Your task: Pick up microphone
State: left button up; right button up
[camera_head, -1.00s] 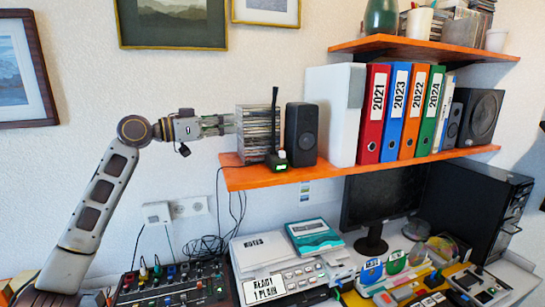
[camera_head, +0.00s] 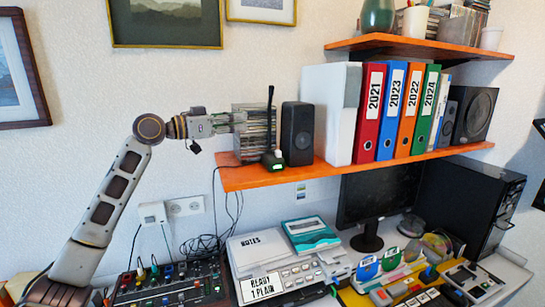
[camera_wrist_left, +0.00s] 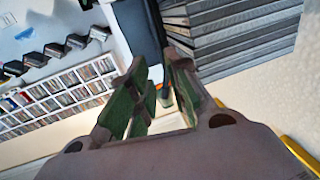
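The microphone (camera_head: 270,125) is a thin black stick on a small dark base with a lit green display. It stands upright on the orange shelf, in front of a stack of discs (camera_head: 246,140) and left of a black speaker (camera_head: 297,134). My left gripper (camera_head: 240,120) is left of the microphone, level with its stem and overlapping the disc stack in the head view. In the left wrist view its green-padded fingers (camera_wrist_left: 160,95) are apart, with a gap between them. I cannot make out the microphone clearly there. My right gripper is not in view.
The orange shelf (camera_head: 240,181) also holds a white box (camera_head: 321,110) and several binders (camera_head: 400,110). The disc stack (camera_wrist_left: 230,35) and speaker (camera_wrist_left: 143,25) show close in the left wrist view. A crowded desk lies below.

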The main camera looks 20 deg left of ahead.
aim_at(268, 117)
pick_arm(q)
jog(key=p+x, duration=0.1)
jog(key=x, duration=0.3)
jog(key=shift+w+d, duration=0.25)
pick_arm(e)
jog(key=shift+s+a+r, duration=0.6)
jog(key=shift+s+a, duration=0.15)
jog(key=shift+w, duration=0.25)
pick_arm(q)
jog(key=shift+w+d+r+p, duration=0.15)
jog(key=shift+w+d+p, duration=0.25)
jog(key=shift+w+d, duration=0.15)
jog(key=shift+p+x, duration=0.6)
jog(key=shift+x, duration=1.1)
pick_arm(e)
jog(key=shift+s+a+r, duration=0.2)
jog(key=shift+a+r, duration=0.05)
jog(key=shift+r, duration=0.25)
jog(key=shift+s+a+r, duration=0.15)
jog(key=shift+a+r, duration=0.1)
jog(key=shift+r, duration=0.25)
pick_arm(q)
jog(key=shift+w, duration=0.15)
grip_shut()
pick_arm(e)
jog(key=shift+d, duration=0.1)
